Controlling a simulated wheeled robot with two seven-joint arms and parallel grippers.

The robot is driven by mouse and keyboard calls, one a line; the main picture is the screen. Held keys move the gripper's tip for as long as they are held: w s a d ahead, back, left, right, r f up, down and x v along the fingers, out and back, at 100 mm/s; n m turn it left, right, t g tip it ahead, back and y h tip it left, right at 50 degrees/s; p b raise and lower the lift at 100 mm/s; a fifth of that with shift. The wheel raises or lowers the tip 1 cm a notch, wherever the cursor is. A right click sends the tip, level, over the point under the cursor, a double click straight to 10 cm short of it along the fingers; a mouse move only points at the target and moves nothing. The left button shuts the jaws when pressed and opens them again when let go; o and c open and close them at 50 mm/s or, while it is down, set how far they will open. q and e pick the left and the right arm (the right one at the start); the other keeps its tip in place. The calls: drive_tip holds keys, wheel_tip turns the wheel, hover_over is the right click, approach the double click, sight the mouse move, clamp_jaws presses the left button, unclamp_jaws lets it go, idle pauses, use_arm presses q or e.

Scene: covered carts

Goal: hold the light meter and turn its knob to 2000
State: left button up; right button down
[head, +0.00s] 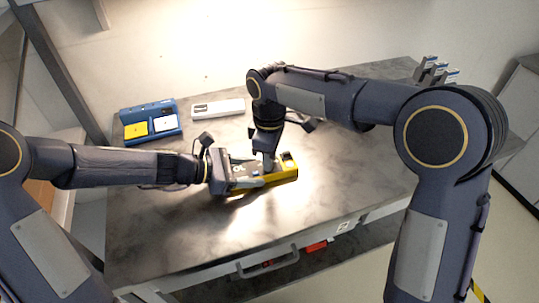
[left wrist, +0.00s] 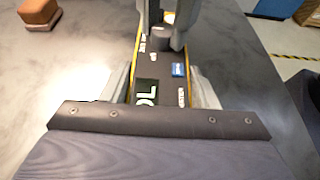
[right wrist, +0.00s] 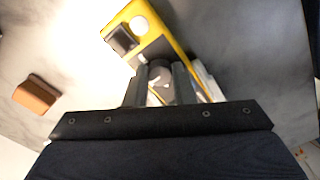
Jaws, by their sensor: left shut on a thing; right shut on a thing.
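The light meter (head: 284,177) is a yellow-edged device with a dark face, lying on the cart top near its middle. My left gripper (head: 248,174) is shut across its body, with a finger along each long side. In the left wrist view its display (left wrist: 147,92) reads "OL" in part, beside a small blue label (left wrist: 179,69). My right gripper (head: 268,163) points down from above and is shut on the dark round knob (right wrist: 160,74). The knob also shows between the right fingers in the left wrist view (left wrist: 161,43). The knob's setting cannot be read.
A blue tray (head: 148,110) with a yellow and a white item stands at the back left. A white device (head: 218,108) lies to its right. A brown block (right wrist: 36,95) lies on the cart top. Grey upright pieces (head: 435,72) stand at the back right corner. The front cart top is clear.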

drive_tip(key=shift+m, duration=2.1)
drive_tip(key=c, duration=1.2)
unclamp_jaws()
drive_tip(key=shift+r, duration=0.1)
wheel_tip(320, 180, up, 12)
